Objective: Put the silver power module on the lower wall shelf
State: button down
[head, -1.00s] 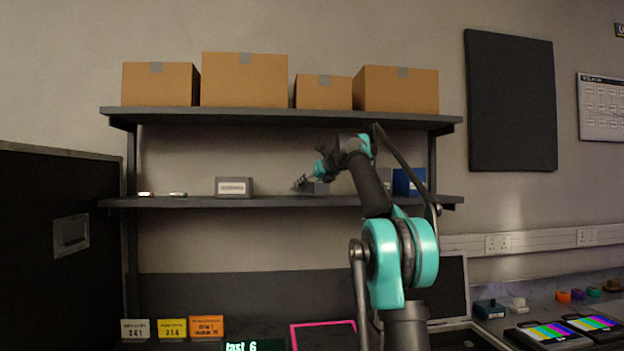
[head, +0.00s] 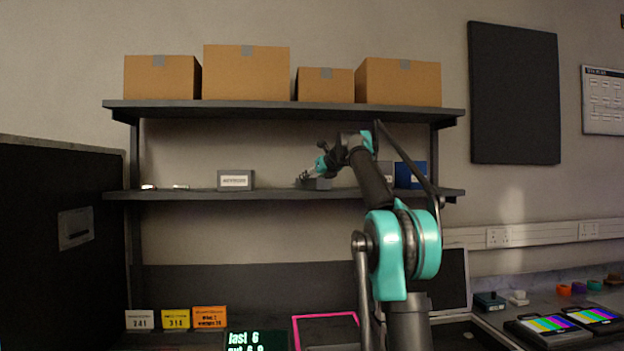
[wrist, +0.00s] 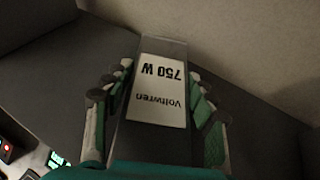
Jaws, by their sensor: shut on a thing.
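The power module (wrist: 158,90) is a grey box with a white label reading "Voltwren 750 W", upside down in the wrist view. My gripper (wrist: 158,100) has its fingers on both sides of it and is shut on it. In the head view my gripper (head: 306,177) is at the lower wall shelf (head: 220,195), near its middle. The module (head: 318,184) shows there as a small dark box at the shelf's top surface. I cannot tell whether it rests on the shelf or hovers just above.
A labelled grey box (head: 236,180) stands left of my gripper on the same shelf, with two small flat items farther left. A blue box (head: 409,175) stands to the right, behind my arm. Cardboard boxes (head: 246,73) fill the upper shelf (head: 280,110). Shelf room lies between the grey box and my gripper.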

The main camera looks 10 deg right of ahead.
jog(key=shift+f, duration=0.2)
jog(key=shift+c, duration=2.3)
grip_release()
jog(key=v, duration=1.2)
jog(key=shift+f, duration=0.1)
